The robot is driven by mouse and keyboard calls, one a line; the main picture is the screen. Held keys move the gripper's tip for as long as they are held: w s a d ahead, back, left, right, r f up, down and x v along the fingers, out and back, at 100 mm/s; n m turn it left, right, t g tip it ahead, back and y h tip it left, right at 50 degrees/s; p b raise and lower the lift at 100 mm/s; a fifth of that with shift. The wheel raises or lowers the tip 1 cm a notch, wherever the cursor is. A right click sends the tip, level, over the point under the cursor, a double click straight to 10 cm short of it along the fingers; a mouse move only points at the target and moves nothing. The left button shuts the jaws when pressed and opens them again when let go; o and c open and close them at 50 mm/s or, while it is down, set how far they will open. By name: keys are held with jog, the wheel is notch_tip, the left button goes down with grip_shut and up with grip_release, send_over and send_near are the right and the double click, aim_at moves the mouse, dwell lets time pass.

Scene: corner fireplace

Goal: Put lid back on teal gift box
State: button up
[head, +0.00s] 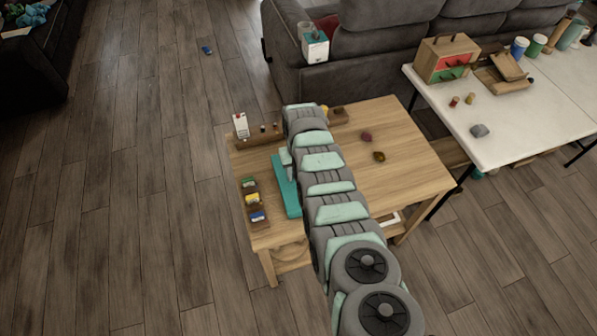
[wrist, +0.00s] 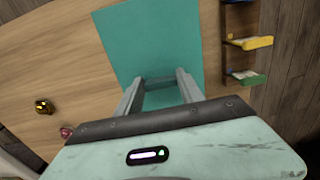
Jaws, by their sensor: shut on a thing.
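A flat teal piece, seemingly the gift box lid (head: 288,195), is at the left part of the wooden table, partly hidden by my arm. In the wrist view the teal lid (wrist: 155,40) fills the top middle as a plain broad face. In the head view my arm mostly hides the gripper. I cannot tell whether the lid touches the table, and I cannot make out a separate teal box body under or beside it.
The wooden table (head: 405,165) holds several small trays with coloured items (head: 252,200) at its left edge, a wooden rack (head: 262,137) at the back left, and two small dark objects (head: 372,146) right of my arm. A white table (head: 510,115) stands right, a grey sofa (head: 365,80) behind.

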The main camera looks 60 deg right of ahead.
jog(key=o, duration=1.4)
notch_tip(320, 180, up, 11)
jog(key=shift+f+p, duration=0.1)
jog(key=shift+p, duration=0.45)
jog(key=shift+w, duration=0.1)
